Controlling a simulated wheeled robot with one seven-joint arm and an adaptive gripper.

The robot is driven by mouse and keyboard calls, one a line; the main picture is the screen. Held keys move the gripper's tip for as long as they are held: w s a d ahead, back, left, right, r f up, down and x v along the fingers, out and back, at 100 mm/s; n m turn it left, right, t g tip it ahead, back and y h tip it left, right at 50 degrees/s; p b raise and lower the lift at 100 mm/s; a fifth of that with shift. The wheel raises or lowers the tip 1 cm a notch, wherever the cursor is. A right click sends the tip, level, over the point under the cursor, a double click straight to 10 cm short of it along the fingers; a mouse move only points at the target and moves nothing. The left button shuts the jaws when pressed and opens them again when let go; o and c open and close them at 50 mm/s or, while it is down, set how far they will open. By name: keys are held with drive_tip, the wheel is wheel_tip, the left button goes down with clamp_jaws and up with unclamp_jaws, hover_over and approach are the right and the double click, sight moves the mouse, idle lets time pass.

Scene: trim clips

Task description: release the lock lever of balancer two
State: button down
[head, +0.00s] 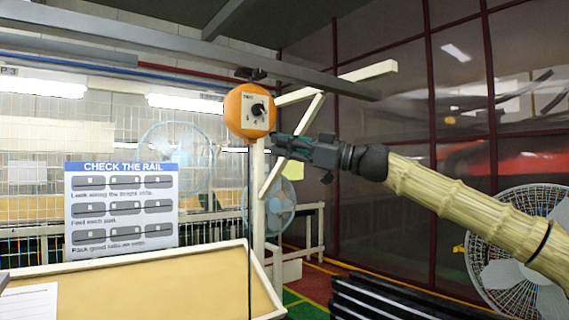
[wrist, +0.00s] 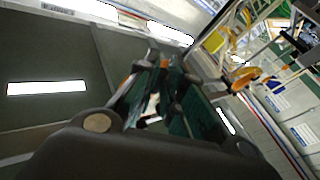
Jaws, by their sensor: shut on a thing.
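An orange round balancer (head: 236,112) hangs from the overhead rail in the head view. It has a pale face plate with a dark knob (head: 258,109) and small lettering too blurred to read surely. A thin dark cable hangs straight down from it. My gripper (head: 279,142) is at the balancer's lower right edge, reaching in from the right. In the wrist view my gripper (wrist: 150,100) has its green-sided fingers close together. It is shut on the lock lever, which the fingers mostly hide; I cannot tell the lever's angle.
A tan-topped bench (head: 150,292) is below left, with a "CHECK THE RAIL" board (head: 122,208) behind it. The overhead rail (head: 190,56) runs above the balancer. A white slanted brace (head: 292,146) is behind my gripper. A fan (head: 518,250) stands at the lower right.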

drive_tip(key=b, duration=0.1)
drive_tip(key=m+b, duration=0.1)
drive_tip(key=b, duration=0.1)
drive_tip(key=shift+s+a+f+t+y, duration=0.1)
drive_tip(key=shift+s+f+t+y, duration=0.05)
drive_tip(key=shift+f+t+y, duration=0.15)
drive_tip(key=m+b, duration=0.1)
drive_tip(key=b, duration=0.1)
drive_tip(key=shift+a+t+b, duration=0.1)
drive_tip(key=shift+t+b, duration=0.2)
drive_tip(key=shift+b, duration=0.05)
drive_tip(key=shift+s+r+m+t+b, duration=0.1)
drive_tip(key=shift+r+m+t+b, duration=0.3)
drive_tip(key=shift+b, duration=0.3)
drive_tip(key=shift+f, duration=0.1)
drive_tip(key=c, duration=1.5)
unclamp_jaws()
drive_tip(key=shift+a, duration=0.1)
drive_tip(key=shift+y, duration=0.3)
drive_tip(key=shift+f, duration=0.15)
drive_tip(key=v, duration=1.2)
